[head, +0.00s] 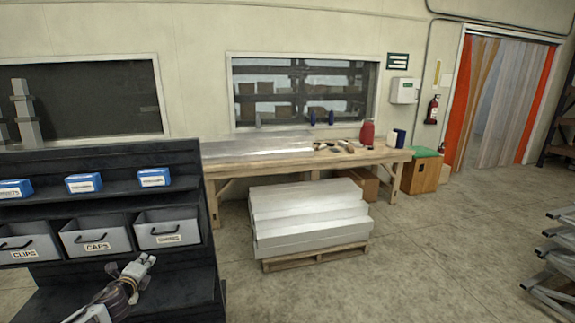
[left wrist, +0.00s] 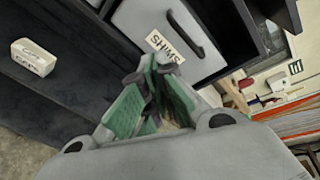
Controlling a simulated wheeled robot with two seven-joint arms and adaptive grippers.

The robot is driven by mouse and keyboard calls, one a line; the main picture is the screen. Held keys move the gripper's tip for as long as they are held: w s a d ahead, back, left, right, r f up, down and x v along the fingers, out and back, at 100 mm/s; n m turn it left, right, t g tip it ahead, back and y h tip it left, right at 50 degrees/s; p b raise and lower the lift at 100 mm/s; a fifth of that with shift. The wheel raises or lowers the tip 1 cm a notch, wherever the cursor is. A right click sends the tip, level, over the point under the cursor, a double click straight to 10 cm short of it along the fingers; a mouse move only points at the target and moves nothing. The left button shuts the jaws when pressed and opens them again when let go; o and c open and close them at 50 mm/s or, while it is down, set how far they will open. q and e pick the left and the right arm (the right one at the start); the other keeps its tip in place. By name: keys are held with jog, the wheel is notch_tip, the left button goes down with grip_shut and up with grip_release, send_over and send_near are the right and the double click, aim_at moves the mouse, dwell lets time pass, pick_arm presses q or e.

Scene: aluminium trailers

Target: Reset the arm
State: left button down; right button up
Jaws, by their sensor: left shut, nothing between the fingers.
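My left gripper (head: 143,262) is low in front of the dark shelf unit, below the row of grey bins. Its arm comes in from the bottom left. In the left wrist view the left gripper (left wrist: 150,72) shows two fingers with green inner pads, brought together at the tips with nothing between them. Just past the tips is a grey bin with the label SHIMS (left wrist: 195,35); I cannot tell whether the fingers touch it. My right gripper is in neither view.
The shelf unit (head: 110,158) holds bins labelled CLIPS (head: 24,240) and CAPS (head: 96,238), with blue boxes (head: 84,183) above. A small light box (left wrist: 34,58) lies left in the wrist view. A workbench (head: 225,160) and pallet of metal bars (head: 310,215) stand behind.

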pick_arm(q)
jog(key=s+a+f+n+g+y, duration=0.1)
jog(key=s+a+f+n+g, duration=0.15)
jog(key=a+f+n, duration=0.5)
jog(key=s+a+f+n+g, duration=0.1)
jog(key=s+a+f+n, duration=0.25)
jog(key=f, duration=0.65)
jog(key=s+d+f+n+g, duration=0.2)
jog(key=s+f, duration=0.5)
jog(key=f, duration=0.4)
jog(key=s+d+f+n+g, duration=0.25)
jog(key=s+f, duration=0.45)
jog(key=f, duration=0.4)
jog(key=s+d+f+n+g+h, duration=0.1)
jog(key=s+d+f+g, duration=0.1)
jog(key=s+d+f, duration=0.5)
jog(key=s+d+f+n+g+h, duration=0.1)
jog(key=s+d+f, duration=0.3)
jog(key=s+f, duration=0.65)
jog(key=s+d+f+g+h, duration=0.1)
jog(key=s+d+f, duration=0.1)
jog(key=s+d, duration=0.7)
jog(key=s+d+f+n+g+h, duration=0.1)
jog(key=s+d+f+g, duration=0.1)
jog(key=s+d, duration=0.8)
jog(key=s, duration=0.7)
jog(key=shift+s+f, duration=0.15)
jog(key=shift+f, duration=0.05)
jog(key=shift+n, duration=0.25)
